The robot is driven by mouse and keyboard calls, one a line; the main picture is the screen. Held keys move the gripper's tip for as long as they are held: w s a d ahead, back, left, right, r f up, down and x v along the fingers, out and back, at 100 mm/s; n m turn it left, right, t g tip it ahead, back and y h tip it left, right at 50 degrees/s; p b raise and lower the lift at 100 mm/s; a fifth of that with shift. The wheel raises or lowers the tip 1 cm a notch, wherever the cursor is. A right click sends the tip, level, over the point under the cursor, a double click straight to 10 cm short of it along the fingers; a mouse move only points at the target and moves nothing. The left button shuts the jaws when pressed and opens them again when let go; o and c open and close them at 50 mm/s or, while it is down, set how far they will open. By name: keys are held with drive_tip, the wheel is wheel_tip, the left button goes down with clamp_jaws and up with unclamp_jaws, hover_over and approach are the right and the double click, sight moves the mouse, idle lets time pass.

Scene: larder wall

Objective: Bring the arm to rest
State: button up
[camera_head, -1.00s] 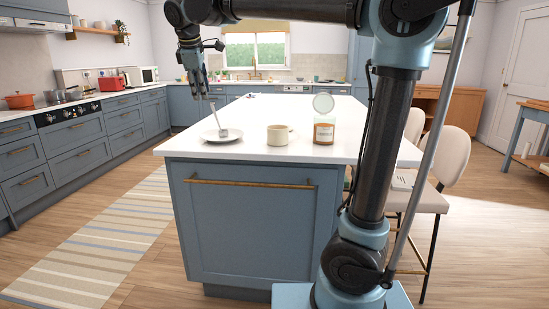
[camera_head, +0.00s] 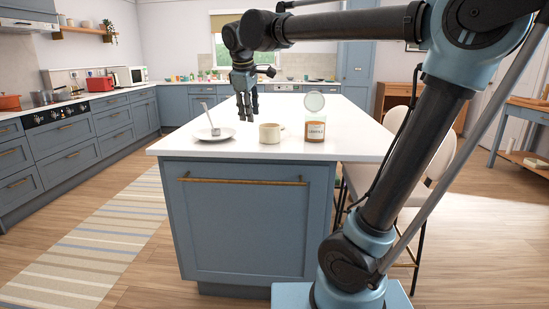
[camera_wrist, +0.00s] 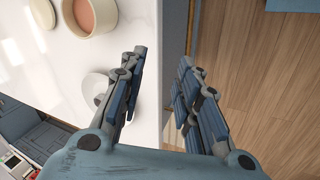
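My gripper (camera_head: 246,118) hangs fingers-down over the white island top in the head view, behind the plate and the mug. In the wrist view its two fingers (camera_wrist: 163,60) stand apart with nothing between them. My arm reaches across the top of the head view, still extended over the island.
A striped rug (camera_head: 105,240) and open floor lie left.

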drive_tip(key=s+d+f+m+g, duration=0.1)
drive_tip(key=s+d+f+m, duration=0.25)
drive_tip(key=d+f, duration=0.45)
drive_tip(key=s+d+f+m, duration=0.3)
drive_tip(key=s+d+f, duration=0.15)
drive_tip(key=d, duration=0.65)
drive_tip(key=s+d+f+m, duration=0.4)
drive_tip(key=s+f, duration=0.2)
drive_tip(key=f, duration=0.3)
drive_tip(key=s+d+f+m+g, duration=0.1)
drive_tip(key=s+d+f+m, duration=0.2)
drive_tip(key=s+f, duration=0.3)
wheel_tip(320, 180, down, 4)
drive_tip(key=shift+s+d+r+m, duration=0.1)
drive_tip(key=shift+s+d+m, duration=0.2)
drive_tip(key=shift+d, duration=0.55)
